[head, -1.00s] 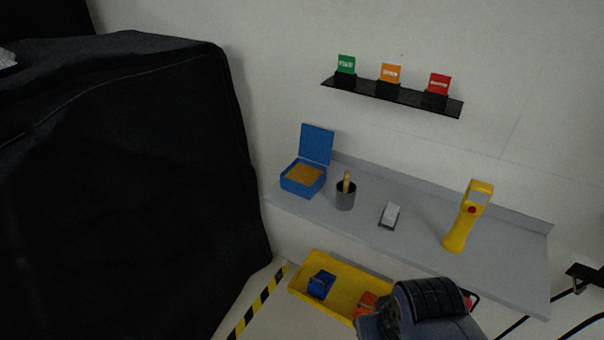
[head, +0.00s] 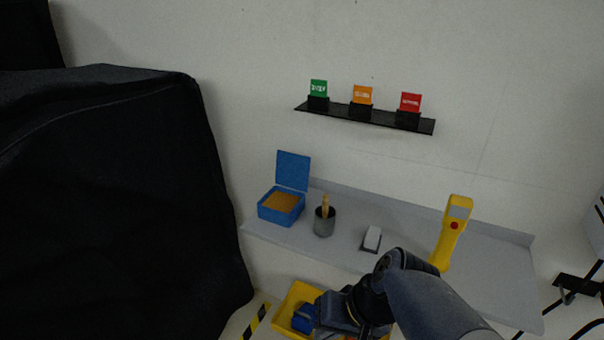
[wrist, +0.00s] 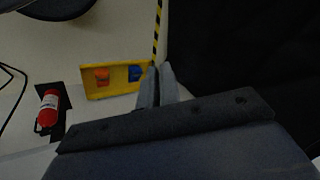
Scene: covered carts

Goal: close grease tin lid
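The blue grease tin (head: 281,212) stands at the left end of the grey shelf, with orange-brown grease inside. Its blue lid (head: 293,171) is open, standing upright at the back edge. My arm reaches in from the lower right in the head view, in front of the shelf and below the tin; the fingertips cannot be made out there. In the wrist view my gripper (wrist: 157,82) shows two grey fingers side by side with a narrow gap and nothing visible between them. The tin is not in the wrist view.
On the grey shelf (head: 480,283) are a dark cup with a brush (head: 324,222), a small white-topped block (head: 372,239) and a yellow handheld device (head: 450,232). A yellow bin (head: 287,316) sits below. A black-covered cart (head: 110,200) fills the left. A red extinguisher (wrist: 48,108) shows in the wrist view.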

